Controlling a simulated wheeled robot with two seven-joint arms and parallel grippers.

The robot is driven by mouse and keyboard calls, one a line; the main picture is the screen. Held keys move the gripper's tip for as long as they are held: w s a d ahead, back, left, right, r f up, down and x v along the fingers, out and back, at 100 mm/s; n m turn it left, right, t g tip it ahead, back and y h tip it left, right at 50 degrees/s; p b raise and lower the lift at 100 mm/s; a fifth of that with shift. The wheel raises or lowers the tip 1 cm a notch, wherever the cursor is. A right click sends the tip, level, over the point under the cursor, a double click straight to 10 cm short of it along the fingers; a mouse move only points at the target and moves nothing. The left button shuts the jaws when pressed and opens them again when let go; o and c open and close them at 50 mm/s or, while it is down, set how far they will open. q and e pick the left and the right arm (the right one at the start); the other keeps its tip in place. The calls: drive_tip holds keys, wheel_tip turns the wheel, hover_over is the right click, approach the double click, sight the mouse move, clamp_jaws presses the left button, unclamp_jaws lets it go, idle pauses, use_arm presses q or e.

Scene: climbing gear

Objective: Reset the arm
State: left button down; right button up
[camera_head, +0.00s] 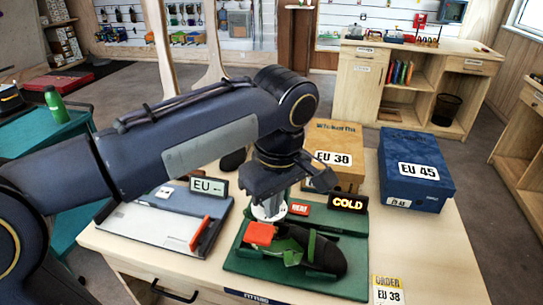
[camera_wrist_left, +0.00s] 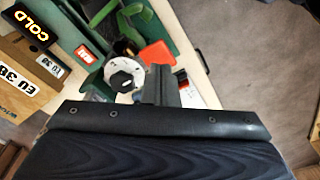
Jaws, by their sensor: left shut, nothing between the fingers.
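My left arm comes in from the left, and its left gripper (camera_head: 285,185) hangs over the green fitting board (camera_head: 345,283). In the left wrist view the narrow fingers (camera_wrist_left: 161,82) are together with nothing between them. They are close to a white round dial (camera_wrist_left: 124,75) and a red block (camera_wrist_left: 157,54); I cannot tell whether they touch. The red block (camera_head: 260,233) also shows in the head view, beside a dark climbing shoe (camera_head: 325,254) on the board. My gripper and wrist hide part of the board's back. My right gripper is not in view.
A tan EU 38 box (camera_head: 337,140) and a blue EU 45 box (camera_head: 412,165) stand behind the board. A COLD sign (camera_head: 348,203) is at its back right. A grey-white measuring device (camera_head: 152,226) lies left, and an ORDER card (camera_head: 388,290) front right. The table's right side is clear.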

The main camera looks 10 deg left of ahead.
use_arm(q)
drive_tip(key=s+a+f+m+t+h+p, duration=0.1)
drive_tip(key=s+a+f+m+h, duration=0.25)
drive_tip(key=s+a, duration=0.4)
drive_tip(key=s+a+f+m+t+h+p, duration=0.1)
drive_tip(key=s+a+f+m+t, duration=0.2)
drive_tip(key=s+a+f+m, duration=0.1)
wheel_tip(320, 180, down, 4)
drive_tip(key=s+m, duration=0.1)
drive_tip(key=s, duration=0.1)
drive_tip(key=shift+s+r+t, duration=0.25)
drive_tip(key=shift+s+t, duration=0.15)
